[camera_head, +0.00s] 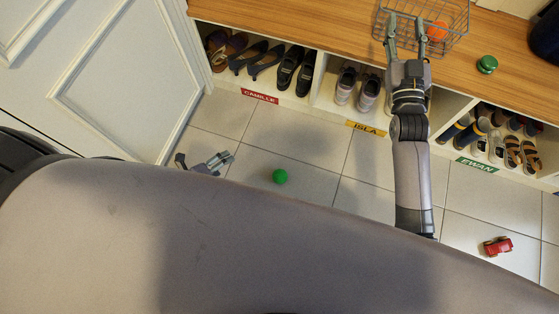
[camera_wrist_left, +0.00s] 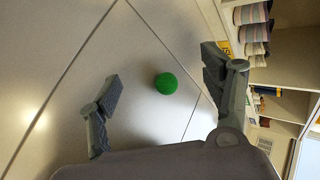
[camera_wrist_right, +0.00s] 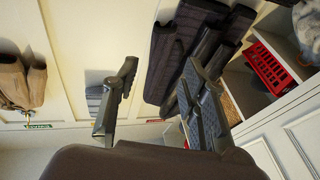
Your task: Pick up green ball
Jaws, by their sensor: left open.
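A green ball (camera_head: 280,176) lies on the floor tiles in front of the cubbies. My left gripper (camera_head: 207,161) is open, low over the floor to the left of the ball, with its arm mostly hidden behind my own body. In the left wrist view the ball (camera_wrist_left: 166,83) shows between and beyond the two spread fingers (camera_wrist_left: 158,78), touching neither. My right gripper (camera_head: 406,22) is open and empty, reaching across the bench front at the wire basket. Its fingers (camera_wrist_right: 160,88) also show apart in the right wrist view.
The wire basket (camera_head: 464,18) on the wooden bench (camera_head: 290,28) holds an orange ball (camera_head: 437,31). A round green object (camera_head: 487,64) sits beside it. Shoes fill the labelled cubbies below. A red toy car (camera_head: 497,246) is on the floor at right. A white door (camera_head: 125,75) stands left.

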